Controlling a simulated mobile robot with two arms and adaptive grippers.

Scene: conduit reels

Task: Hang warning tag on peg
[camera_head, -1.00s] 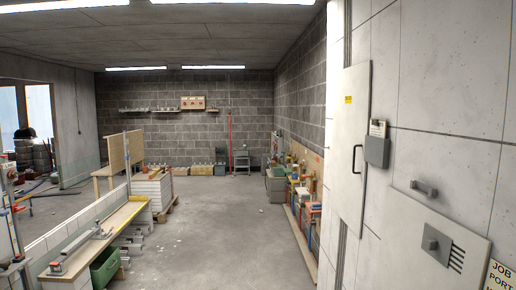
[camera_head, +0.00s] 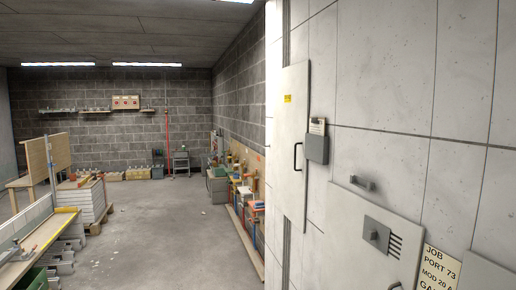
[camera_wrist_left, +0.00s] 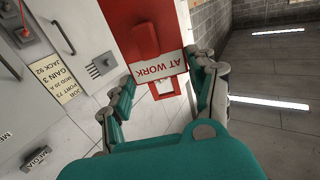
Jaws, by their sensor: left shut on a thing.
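In the left wrist view a red warning tag (camera_wrist_left: 140,28) with a white "AT WORK" label, upside down in the picture, is between the fingers of my left gripper (camera_wrist_left: 165,70). The gripper is shut on it, with the wall panels behind. Neither gripper shows in the head view. I cannot pick out a peg for certain. A small grey fitting (camera_head: 361,183) sticks out at the top of a wall panel, with a square grey knob (camera_head: 372,236) below it. My right gripper is in neither view.
A tall white cabinet door (camera_head: 294,150) with a dark handle and a grey box (camera_head: 317,149) are on the right-hand wall. A "JOB PORT 73" sign (camera_head: 438,270) is lower right.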

